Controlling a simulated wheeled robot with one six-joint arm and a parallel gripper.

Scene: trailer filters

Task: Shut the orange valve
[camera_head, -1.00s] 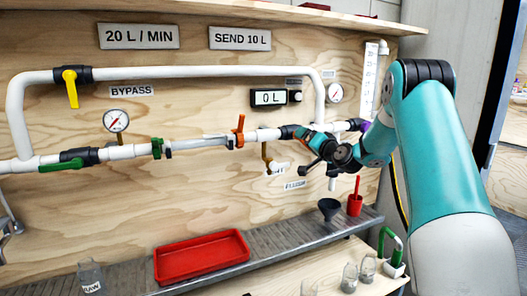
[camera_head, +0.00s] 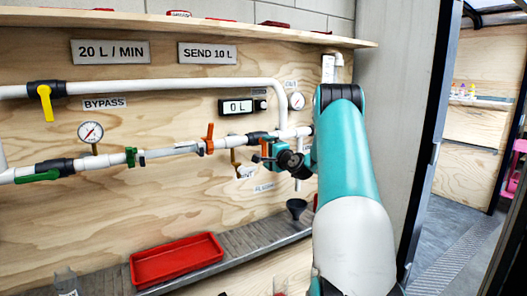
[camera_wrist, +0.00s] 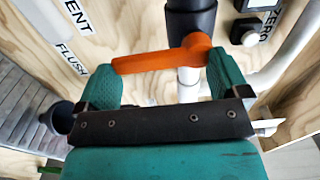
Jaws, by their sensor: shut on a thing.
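The orange valve handle (camera_wrist: 155,61) lies between the two green finger pads of my gripper (camera_wrist: 163,78) in the wrist view, and the gripper is shut on it. The handle runs roughly crosswise to the pipe (camera_wrist: 188,82), slightly tilted, with its pivot end at the right by the dark fitting (camera_wrist: 191,18). In the head view my gripper (camera_head: 268,151) is at the pipe run below the 0 L display, and only a small bit of orange (camera_head: 264,147) shows there; the rest is hidden.
Another orange lever (camera_head: 210,138) stands upright farther left on the pipe. A yellow lever (camera_head: 45,102), a green lever (camera_head: 37,176) and a gauge (camera_head: 91,132) are also left. A red tray (camera_head: 177,259) lies on the ledge below. A brass tap (camera_head: 235,158) hangs close by.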

